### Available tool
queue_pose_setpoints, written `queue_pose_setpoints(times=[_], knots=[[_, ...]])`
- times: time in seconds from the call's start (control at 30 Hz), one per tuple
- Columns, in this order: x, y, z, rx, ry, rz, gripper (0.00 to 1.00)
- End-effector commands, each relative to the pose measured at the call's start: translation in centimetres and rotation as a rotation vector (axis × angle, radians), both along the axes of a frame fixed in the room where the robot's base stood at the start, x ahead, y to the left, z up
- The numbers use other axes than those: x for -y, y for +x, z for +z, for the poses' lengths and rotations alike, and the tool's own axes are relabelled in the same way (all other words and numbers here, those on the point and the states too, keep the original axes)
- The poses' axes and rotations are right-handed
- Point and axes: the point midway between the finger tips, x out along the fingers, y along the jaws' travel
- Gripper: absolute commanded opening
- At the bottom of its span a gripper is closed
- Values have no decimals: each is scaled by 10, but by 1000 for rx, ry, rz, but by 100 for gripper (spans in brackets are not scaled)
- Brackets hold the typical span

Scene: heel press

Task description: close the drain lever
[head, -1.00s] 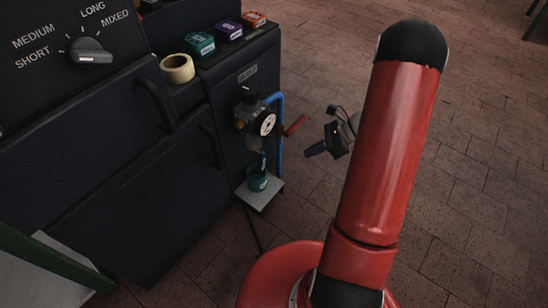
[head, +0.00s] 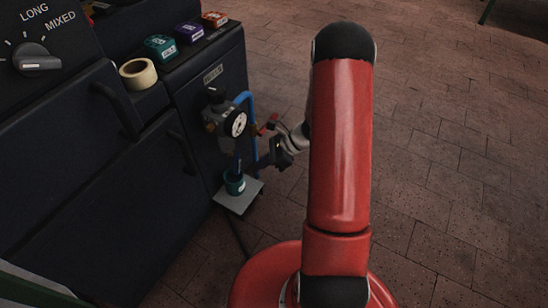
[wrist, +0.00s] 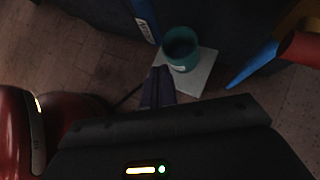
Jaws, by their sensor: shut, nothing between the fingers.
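The drain lever has a red handle (head: 268,125) that sticks out to the right and slightly up beside the pressure gauge (head: 235,123). In the wrist view the red handle (wrist: 302,47) shows at the upper right edge, apart from the fingers. My gripper (head: 263,161) is shut and empty, just below the lever in the head view. In the wrist view its dark purple fingertips (wrist: 160,72) are together, left of the handle and near the teal cup (wrist: 181,52). Whether my gripper's body touches the lever cannot be told.
The teal cup stands on a small pale shelf (head: 239,205) below the gauge. A blue pipe (head: 251,112) runs down beside the gauge. A tape roll (head: 138,74) and small boxes (head: 189,33) lie on the dark cabinet. The brick floor to the right is open.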

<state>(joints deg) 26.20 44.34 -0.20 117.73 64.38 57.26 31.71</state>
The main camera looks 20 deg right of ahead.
Motion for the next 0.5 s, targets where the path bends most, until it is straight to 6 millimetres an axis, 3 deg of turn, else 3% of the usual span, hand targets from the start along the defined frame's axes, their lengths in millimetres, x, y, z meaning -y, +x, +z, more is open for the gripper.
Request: queue_pose_setpoints(times=[0.2,0.5], knots=[[-26,10,5,3,-1,3,0],[-32,13,6,3,-1,1,0]])
